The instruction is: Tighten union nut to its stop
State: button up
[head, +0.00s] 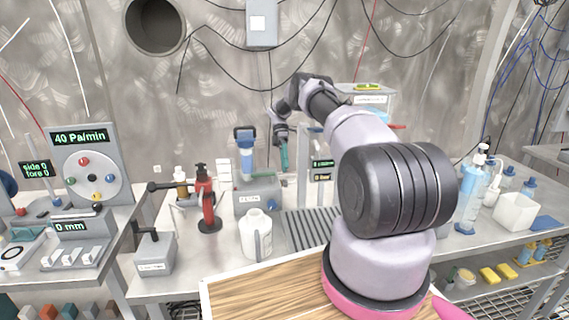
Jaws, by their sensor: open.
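I cannot pick out the union nut for certain in the head view; it is too small or hidden. My arm rises from its pink base at the front, and its dark wrist reaches over the back of the bench. My gripper (281,141) is small in the picture and points down, open. A teal piece (284,157) shows just below it; I cannot tell whether they touch. A grey box (257,197) with a blue-topped upright fitting (245,140) stands to the left of my gripper.
A red bottle-like tool (206,200), a white jug (257,236) and a grey lever box (154,254) stand on the bench. A ribbed drain grid (305,228) lies at the middle. A gauge panel (82,168) is at left; bottles and a white tub (515,212) are at right.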

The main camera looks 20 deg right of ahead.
jog(key=shift+w+r, duration=0.4)
jog(key=shift+r, duration=0.05)
